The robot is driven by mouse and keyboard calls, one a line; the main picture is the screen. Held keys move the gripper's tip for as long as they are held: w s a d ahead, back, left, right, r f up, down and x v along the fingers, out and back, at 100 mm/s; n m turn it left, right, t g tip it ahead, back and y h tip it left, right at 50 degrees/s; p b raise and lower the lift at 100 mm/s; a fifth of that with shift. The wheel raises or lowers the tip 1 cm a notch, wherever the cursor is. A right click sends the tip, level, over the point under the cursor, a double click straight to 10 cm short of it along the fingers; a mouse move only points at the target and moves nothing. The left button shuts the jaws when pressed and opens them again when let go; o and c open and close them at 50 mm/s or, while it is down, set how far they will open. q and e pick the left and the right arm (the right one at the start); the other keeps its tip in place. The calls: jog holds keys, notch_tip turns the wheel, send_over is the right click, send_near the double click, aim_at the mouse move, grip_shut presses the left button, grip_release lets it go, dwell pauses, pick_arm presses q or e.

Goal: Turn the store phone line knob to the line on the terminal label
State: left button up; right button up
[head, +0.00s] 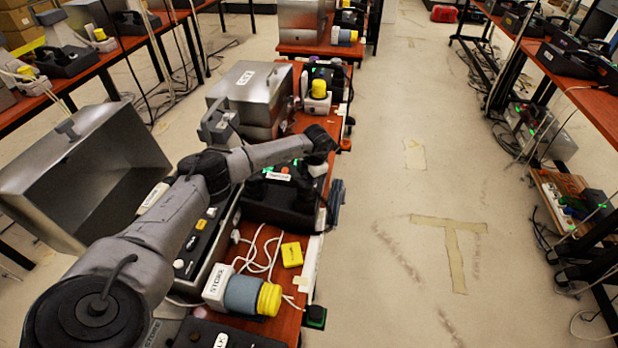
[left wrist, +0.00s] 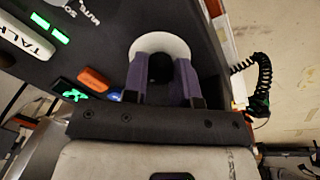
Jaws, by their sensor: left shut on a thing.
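In the left wrist view, the knob (left wrist: 160,67) is dark and round, on a white disc (left wrist: 164,43) set in a dark panel (left wrist: 105,45). My left gripper (left wrist: 162,78) has its purple fingers on either side of the knob and is shut on it. The knob's pointer and line marks cannot be made out. In the head view, my left arm reaches over a black phone unit (head: 283,212), and its fingertips are hidden. My right gripper is not in view.
The panel has a TALK button (left wrist: 25,35), an orange button (left wrist: 96,80) and green lights. A coiled black cord (left wrist: 262,80) hangs at the right. In the head view, an open metal case (head: 85,175) and a metal box (head: 250,95) flank the arm. The floor aisle (head: 400,230) is clear.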

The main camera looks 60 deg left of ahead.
pick_arm(q)
jog(key=o, duration=0.9)
jog(key=shift+r, duration=0.55)
jog(key=r+p, duration=0.1)
jog(key=r, duration=0.3)
jog(key=w+d+r+p, duration=0.1)
jog(key=r, duration=0.3)
jog(key=r+p, duration=0.1)
jog(key=r, duration=0.3)
jog(key=shift+w+d+r, duration=0.2)
jog(key=shift+d+r, duration=0.1)
jog(key=shift+d, duration=0.1)
